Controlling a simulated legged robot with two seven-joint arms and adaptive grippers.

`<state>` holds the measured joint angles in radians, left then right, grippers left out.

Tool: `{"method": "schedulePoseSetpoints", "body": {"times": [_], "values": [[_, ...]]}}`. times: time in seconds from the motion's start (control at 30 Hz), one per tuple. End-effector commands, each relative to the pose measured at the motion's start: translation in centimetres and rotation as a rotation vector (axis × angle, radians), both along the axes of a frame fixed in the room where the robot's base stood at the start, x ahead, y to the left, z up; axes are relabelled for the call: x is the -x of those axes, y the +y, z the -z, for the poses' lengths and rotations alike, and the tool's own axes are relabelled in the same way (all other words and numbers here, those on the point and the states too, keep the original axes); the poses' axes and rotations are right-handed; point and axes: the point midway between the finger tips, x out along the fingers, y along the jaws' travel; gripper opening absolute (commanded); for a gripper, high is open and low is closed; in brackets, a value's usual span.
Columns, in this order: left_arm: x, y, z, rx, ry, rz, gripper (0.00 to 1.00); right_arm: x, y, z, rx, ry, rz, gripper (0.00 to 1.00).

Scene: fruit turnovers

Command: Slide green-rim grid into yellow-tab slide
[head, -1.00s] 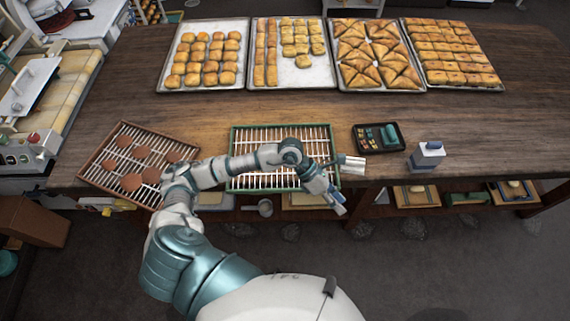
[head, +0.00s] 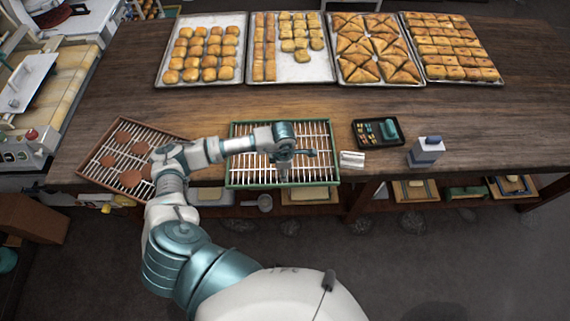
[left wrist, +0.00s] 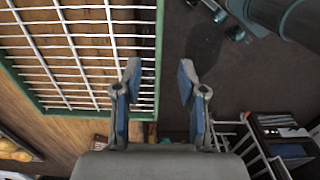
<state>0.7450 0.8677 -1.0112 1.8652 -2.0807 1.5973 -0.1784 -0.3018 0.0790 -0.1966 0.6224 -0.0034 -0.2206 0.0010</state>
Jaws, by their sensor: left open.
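The green-rim grid (head: 237,180), a rack of pale bars in a green frame, lies empty near the table's front edge in the head view. Its green rim (left wrist: 158,45) and bars also show in the left wrist view. My left gripper (head: 284,172) is over the grid's front half. In the left wrist view its open fingers (left wrist: 158,82) are on either side of the front rim's line, with nothing between them. Whether they touch the rim I cannot tell. A small yellow piece (head: 106,209) shows under the table at the left; I cannot tell whether it is the slide's tab.
A brown-rimmed rack with round brown discs (head: 100,180) lies left of the grid. Pastry trays (head: 290,75) line the back. Under-table shelves (head: 380,205) hold several items.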

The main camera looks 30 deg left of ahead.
Motion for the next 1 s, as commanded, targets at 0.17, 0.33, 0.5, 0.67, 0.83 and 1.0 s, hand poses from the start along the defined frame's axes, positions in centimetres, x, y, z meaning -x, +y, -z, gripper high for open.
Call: {"method": "schedulePoseSetpoints", "body": {"times": [0.17,0.33,0.5,0.67,0.83,1.0], "values": [[0.1,0.1,3.1,-0.001,0.005,-0.001,0.41,0.0,0.1,0.1,-0.001,0.001,0.000,0.40],[0.1,-0.1,6.3,-0.001,0.003,0.000,0.41,0.0,0.2,1.6,-0.003,0.002,0.000,0.40],[0.1,-0.3,8.5,-0.005,0.002,0.000,0.41,0.1,0.4,3.0,-0.005,0.002,0.001,0.40],[0.1,-0.3,9.6,-0.004,0.001,0.000,0.41,0.1,0.3,3.7,-0.004,0.002,0.000,0.40],[0.1,0.0,10.0,-0.002,0.001,0.001,0.41,0.1,-0.1,3.8,0.001,0.002,-0.002,0.40],[0.1,0.0,9.9,-0.002,0.001,0.000,0.41,0.1,-0.5,3.8,0.006,0.002,-0.003,0.40]]}}
